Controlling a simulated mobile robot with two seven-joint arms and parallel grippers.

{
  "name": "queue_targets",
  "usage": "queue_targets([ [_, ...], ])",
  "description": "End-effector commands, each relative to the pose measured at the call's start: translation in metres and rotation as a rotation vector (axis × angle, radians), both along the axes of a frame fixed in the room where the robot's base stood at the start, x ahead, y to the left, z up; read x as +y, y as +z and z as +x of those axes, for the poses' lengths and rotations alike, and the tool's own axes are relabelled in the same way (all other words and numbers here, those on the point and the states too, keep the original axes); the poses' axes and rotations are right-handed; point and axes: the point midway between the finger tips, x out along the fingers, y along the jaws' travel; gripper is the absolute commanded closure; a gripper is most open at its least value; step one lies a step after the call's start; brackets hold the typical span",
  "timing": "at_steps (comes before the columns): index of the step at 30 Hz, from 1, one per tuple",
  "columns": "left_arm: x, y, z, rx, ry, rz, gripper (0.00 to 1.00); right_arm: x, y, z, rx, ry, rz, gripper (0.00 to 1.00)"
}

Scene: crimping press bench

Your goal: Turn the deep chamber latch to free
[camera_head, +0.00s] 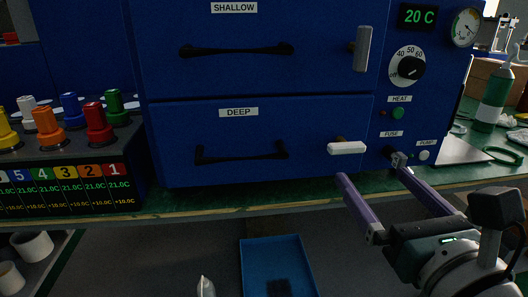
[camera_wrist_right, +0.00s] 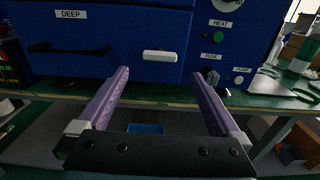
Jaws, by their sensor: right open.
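My right gripper (camera_head: 372,172) has two purple fingers spread wide apart. It is open and empty, with its fingertips near the latch and lower in the picture. I see no contact with the latch. My left gripper is in neither view.
The shallow latch (camera_head: 361,49) stands upright above. A black deep handle (camera_head: 240,153), heat dial (camera_head: 408,68) and fuse switch (camera_head: 399,160) are nearby. The green bench edge (camera_head: 240,208) runs below the doors. A blue tray (camera_head: 277,250) lies lower down.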

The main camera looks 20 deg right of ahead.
Motion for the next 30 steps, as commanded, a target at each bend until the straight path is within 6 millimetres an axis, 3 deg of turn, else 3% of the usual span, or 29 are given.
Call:
queue_targets([
  [9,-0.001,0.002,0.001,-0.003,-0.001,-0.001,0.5,-0.013,0.002,0.058,-0.003,0.002,-0.005,0.0],
  [15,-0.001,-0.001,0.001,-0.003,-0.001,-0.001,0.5,-0.018,0.001,0.08,-0.001,0.003,-0.004,0.0],
  [26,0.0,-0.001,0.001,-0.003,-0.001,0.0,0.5,-0.02,0.002,0.085,0.001,0.004,-0.004,0.0],
  [30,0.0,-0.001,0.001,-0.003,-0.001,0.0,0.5,-0.02,0.002,0.085,0.001,0.004,-0.004,0.15],
])
